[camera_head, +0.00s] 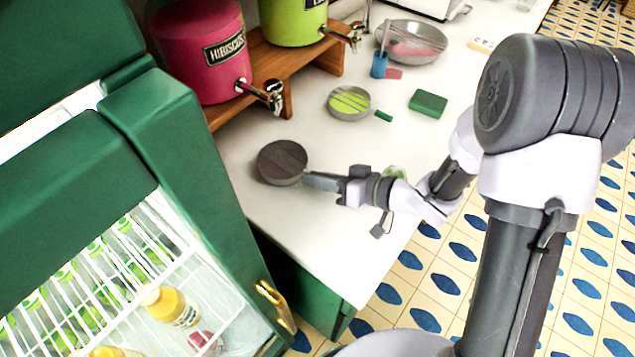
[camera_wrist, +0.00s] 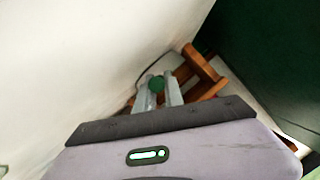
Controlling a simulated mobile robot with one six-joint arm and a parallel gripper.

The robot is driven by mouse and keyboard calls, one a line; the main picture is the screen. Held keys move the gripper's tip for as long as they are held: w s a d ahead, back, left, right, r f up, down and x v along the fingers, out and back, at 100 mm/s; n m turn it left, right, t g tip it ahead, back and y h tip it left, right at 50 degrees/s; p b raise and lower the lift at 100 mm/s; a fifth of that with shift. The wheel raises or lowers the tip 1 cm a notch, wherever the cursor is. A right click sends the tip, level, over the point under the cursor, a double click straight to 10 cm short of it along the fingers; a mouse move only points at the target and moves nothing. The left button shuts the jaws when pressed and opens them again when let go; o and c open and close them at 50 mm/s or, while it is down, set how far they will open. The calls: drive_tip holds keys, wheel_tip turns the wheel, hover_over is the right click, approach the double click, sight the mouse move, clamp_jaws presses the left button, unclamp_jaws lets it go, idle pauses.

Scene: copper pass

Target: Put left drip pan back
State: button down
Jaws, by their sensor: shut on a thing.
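The left drip pan (camera_head: 282,162) is a round grey pan with a dark brown slatted top, in front of the wooden stand at the counter's left side. My gripper (camera_head: 308,180) reaches it from the right and is shut on its handle, which the fingers hide in the head view. In the wrist view a round green handle end (camera_wrist: 156,84) shows between the fingertips (camera_wrist: 160,90). I cannot tell whether the pan touches the counter. A second drip pan (camera_head: 350,103), with yellow-green slats and a green handle, sits further back on the counter.
The wooden stand (camera_head: 287,70) holds a pink HIBISCUS dispenser (camera_head: 205,55) and a lime dispenser (camera_head: 292,20), their taps jutting forward. A green sponge (camera_head: 428,103) and a steel bowl (camera_head: 412,42) lie behind. The green fridge (camera_head: 165,140) stands open close on the left.

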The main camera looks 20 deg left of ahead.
drive_tip(key=shift+r, duration=0.1)
drive_tip(key=c, duration=1.8)
unclamp_jaws()
drive_tip(key=shift+f, duration=0.2)
drive_tip(key=o, duration=0.4)
drive_tip(key=shift+c, duration=0.2)
drive_tip(key=shift+r, duration=0.15)
